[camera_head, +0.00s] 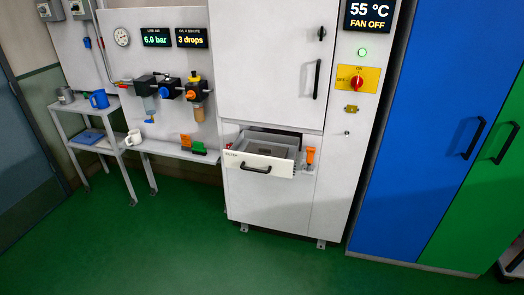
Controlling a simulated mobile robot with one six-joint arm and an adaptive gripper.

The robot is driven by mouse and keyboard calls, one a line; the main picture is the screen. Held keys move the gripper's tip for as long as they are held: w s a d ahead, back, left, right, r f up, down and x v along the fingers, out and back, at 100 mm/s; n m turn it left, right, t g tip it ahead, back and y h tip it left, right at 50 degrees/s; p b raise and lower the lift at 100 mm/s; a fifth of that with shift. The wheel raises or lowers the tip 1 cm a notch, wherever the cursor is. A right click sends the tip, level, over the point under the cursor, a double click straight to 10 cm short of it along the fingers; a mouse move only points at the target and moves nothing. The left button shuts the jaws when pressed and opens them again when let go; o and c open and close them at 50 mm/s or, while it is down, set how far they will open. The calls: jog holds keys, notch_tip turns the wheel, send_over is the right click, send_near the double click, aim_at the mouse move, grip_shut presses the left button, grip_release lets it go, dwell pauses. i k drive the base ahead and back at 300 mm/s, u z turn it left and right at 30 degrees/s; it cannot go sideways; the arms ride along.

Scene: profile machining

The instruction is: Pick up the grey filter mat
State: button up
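A white drawer (245,160) marked with small lettering is pulled out of the tall light grey cabinet (265,60). It has a dark handle on its front. Inside the drawer lies a flat grey piece (280,149), which looks like the grey filter mat. A small darker patch shows at its middle. The piece is small in the view, and the drawer front hides part of it. My gripper is not in view.
An orange-handled item (310,155) stands right of the drawer. A red rotary switch (356,82) sits above. The green floor (160,245) in front is clear.

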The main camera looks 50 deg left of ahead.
aim_at(265, 151)
jog(key=u, duration=0.2)
jog(key=i, duration=0.7)
jog(key=u, duration=1.05)
jog(key=i, duration=0.75)
jog(key=u, duration=0.5)
jog(key=k, duration=0.6)
jog(key=u, duration=0.1)
jog(key=i, duration=0.6)
